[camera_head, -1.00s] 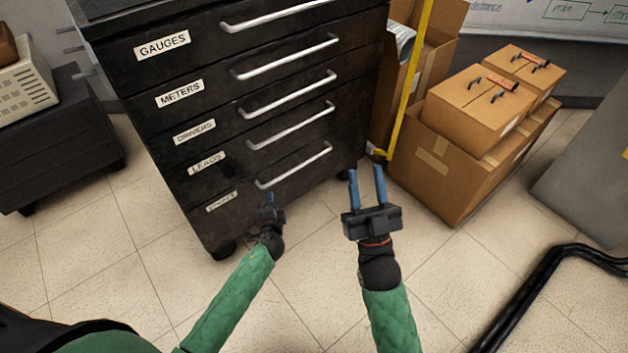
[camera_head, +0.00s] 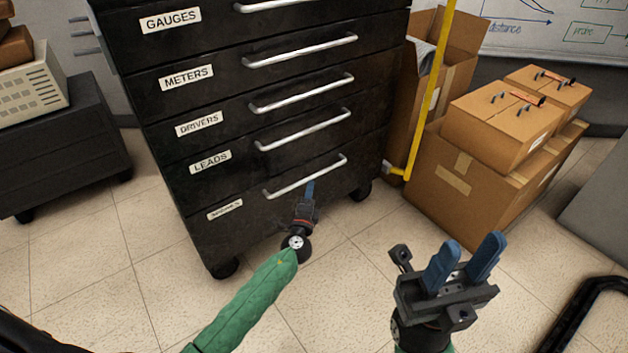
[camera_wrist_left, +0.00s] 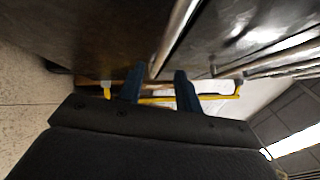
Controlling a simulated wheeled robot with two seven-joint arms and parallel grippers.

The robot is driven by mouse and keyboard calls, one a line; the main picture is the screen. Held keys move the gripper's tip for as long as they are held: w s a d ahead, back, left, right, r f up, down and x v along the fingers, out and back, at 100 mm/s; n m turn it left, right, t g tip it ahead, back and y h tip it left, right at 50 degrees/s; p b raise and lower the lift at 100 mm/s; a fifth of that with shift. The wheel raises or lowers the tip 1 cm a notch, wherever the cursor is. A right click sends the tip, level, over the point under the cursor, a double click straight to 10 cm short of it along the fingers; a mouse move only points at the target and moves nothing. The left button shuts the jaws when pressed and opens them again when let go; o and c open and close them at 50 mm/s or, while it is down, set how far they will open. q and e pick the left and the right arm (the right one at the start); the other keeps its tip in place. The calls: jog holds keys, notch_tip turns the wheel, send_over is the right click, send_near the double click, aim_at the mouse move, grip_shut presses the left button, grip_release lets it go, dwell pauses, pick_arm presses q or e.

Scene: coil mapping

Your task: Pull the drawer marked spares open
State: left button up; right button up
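The black cabinet has several drawers with silver bar handles. The lowest drawer (camera_head: 250,218) has a small label (camera_head: 225,210) too blurred to read; the ones above read LEADS, DRIVERS, METERS and GAUGES. The lowest drawer looks flush with the cabinet. Its bar handle (camera_head: 290,183) is at my left gripper (camera_head: 309,187), near the handle's right half. In the left wrist view my left gripper (camera_wrist_left: 160,75) has its fingers apart, with a handle bar (camera_wrist_left: 178,35) showing between them; contact cannot be told. My right gripper (camera_head: 468,252) is open and empty, away from the cabinet.
Cardboard boxes (camera_head: 470,205) and a yellow upright pole (camera_head: 430,100) stand right of the cabinet. A low black cart (camera_head: 65,150) is at the left. A black tube frame (camera_head: 580,310) lies at the lower right. The tiled floor before the cabinet is clear.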

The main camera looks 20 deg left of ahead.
aim_at(313, 177)
pick_arm(q)
jog(key=shift+w+a+r, duration=0.15)
jog(key=shift+w, duration=0.95)
jog(key=shift+w+a+r, duration=0.1)
jog(key=shift+w+r, duration=0.05)
jog(key=shift+w, duration=0.9)
jog(key=shift+w+a+r, duration=0.15)
jog(key=shift+w, duration=0.95)
grip_shut()
